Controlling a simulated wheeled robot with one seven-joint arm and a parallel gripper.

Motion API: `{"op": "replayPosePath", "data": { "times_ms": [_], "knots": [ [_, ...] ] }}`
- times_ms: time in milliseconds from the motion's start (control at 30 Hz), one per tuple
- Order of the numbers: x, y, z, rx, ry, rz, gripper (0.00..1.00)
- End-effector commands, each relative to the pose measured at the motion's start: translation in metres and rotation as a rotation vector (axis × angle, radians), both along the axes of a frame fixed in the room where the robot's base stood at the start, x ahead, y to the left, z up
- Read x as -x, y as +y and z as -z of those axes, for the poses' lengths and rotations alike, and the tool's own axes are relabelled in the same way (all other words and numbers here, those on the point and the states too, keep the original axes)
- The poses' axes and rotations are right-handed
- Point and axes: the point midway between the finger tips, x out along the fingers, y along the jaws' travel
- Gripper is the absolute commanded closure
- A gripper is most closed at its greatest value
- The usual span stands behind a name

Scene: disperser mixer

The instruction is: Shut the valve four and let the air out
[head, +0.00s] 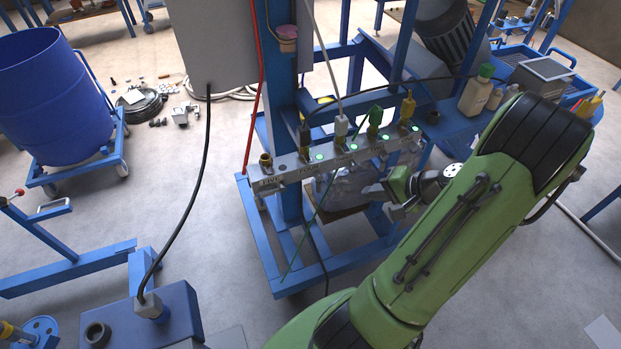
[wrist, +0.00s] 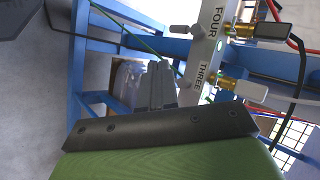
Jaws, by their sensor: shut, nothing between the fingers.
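A grey valve manifold bar (head: 330,162) with labelled outlets stands on a blue frame. Its FOUR label (wrist: 212,22) and THREE label (wrist: 203,74) show in the wrist view. A small grey handle (wrist: 180,29) sticks out to the left beside FOUR. A brass fitting with a grey plug (wrist: 268,30) is on the other side of the bar at FOUR. My gripper (wrist: 160,72) is shut and empty, in front of the bar and apart from it, below the FOUR handle in the wrist view. In the head view my gripper (head: 372,191) is right of FOUR.
Several green lights glow on the bar. A brass fitting (head: 266,160) without a hose is at its left end. A black cable (head: 205,160) hangs at left. A blue drum (head: 50,95) stands far left; bottles (head: 476,92) stand on a blue surface at right.

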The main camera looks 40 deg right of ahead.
Motion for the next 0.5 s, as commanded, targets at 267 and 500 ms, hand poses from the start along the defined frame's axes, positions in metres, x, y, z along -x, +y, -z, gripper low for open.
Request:
{"op": "replayPosePath", "data": {
  "times_ms": [267,500],
  "knots": [
    [0.000,0.000,0.001,-0.001,0.000,0.001,1.00],
    [-0.023,0.009,0.024,-0.005,0.000,-0.004,1.00]
  ]
}}
